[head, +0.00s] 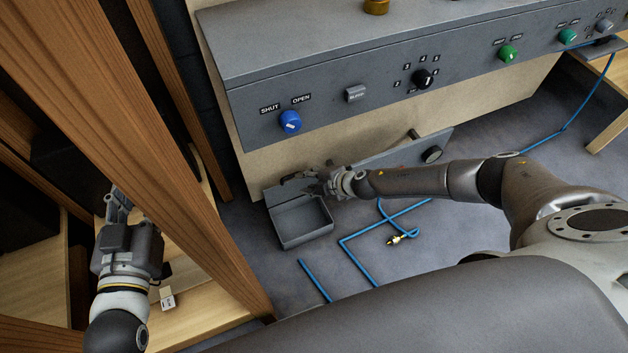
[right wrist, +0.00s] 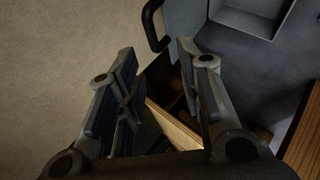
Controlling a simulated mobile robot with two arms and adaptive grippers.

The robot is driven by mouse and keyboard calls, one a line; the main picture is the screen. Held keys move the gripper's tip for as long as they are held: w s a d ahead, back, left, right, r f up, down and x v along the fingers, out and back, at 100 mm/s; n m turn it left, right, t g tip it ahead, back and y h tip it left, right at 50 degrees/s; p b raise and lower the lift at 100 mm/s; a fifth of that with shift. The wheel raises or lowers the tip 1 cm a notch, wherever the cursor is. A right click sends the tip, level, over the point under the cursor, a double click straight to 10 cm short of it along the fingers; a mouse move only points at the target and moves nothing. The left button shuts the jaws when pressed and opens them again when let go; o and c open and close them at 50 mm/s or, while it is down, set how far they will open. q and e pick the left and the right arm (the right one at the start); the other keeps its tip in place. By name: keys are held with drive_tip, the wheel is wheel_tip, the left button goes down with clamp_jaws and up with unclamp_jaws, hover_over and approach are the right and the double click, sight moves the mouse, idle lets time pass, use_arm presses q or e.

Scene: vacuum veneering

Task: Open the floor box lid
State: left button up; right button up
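The grey floor box (head: 300,222) stands on the floor in front of the cabinet, and its hollow inside shows. Its lid (head: 290,190) appears raised along the back edge, partly hidden by my right gripper (head: 322,184). In the right wrist view the lid (right wrist: 184,14) stands beside the box (right wrist: 246,18), with a black handle (right wrist: 150,28) on its outer side. My right gripper (right wrist: 157,80) is open and empty, its fingertips apart from the handle. My left gripper (head: 118,203) is far left, away from the box; its finger opening is unclear.
A grey control panel (head: 400,95) with a blue knob (head: 290,121) overhangs the box. A blue hose (head: 350,250) with a brass fitting (head: 396,239) lies on the floor to the right. A wooden post (head: 150,150) stands between my left arm and the box.

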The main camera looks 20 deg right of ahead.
drive_tip(key=shift+v, duration=1.1)
